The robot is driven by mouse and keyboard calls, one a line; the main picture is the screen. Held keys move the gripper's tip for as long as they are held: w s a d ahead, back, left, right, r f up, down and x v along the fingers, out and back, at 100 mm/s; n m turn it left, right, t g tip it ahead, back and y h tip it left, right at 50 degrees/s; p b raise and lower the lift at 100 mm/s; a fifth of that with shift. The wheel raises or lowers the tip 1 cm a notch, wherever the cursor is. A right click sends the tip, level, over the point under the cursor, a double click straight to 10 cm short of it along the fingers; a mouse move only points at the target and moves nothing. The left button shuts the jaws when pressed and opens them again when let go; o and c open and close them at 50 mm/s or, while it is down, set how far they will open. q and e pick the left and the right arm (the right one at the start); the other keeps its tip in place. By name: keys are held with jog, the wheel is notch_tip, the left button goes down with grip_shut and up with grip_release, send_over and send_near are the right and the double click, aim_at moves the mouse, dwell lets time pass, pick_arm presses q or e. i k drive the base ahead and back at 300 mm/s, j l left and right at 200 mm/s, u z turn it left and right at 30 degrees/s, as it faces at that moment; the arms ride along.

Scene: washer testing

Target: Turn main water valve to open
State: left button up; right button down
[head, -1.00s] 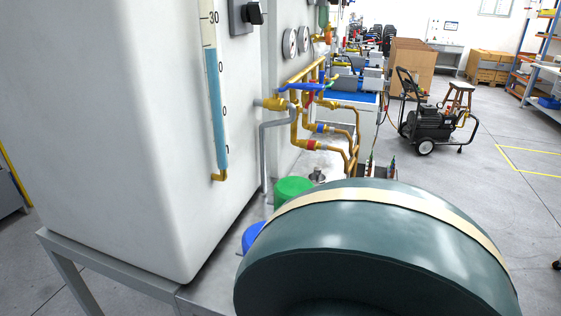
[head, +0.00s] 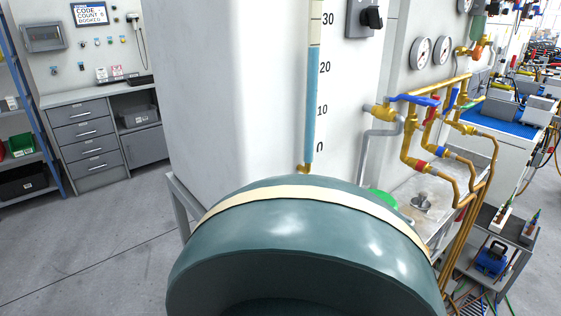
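A blue valve lever (head: 415,100) sits on brass piping to the right of the white tank (head: 245,90). It lies roughly level, with its left end near a brass fitting (head: 382,112) on the tank side. No label tells which one is the main water valve. Neither of my grippers is in view, and nothing touches the levers.
A sight tube (head: 313,80) with blue liquid runs down the tank. Two round gauges (head: 420,52) are above the pipes. A metal bench (head: 405,195) stands below them. A large dark green rounded shape with a cream band fills the bottom centre and hides part of it.

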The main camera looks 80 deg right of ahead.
aim_at(437, 251)
jog(key=k+u, duration=0.8)
jog(key=z, duration=0.45)
jog(key=k+l+z, duration=0.1)
jog(key=z, duration=0.3)
jog(key=k+l+z, duration=0.1)
jog(key=z, duration=0.8)
jog(key=l+z, duration=0.1)
jog(key=z, duration=0.85)
jog(key=l+z, duration=0.1)
jog(key=z, duration=0.8)
jog(key=i+z, duration=0.1)
jog(key=z, duration=0.35)
jog(key=l+z, duration=0.1)
jog(key=z, duration=0.85)
jog(key=i+j, duration=0.05)
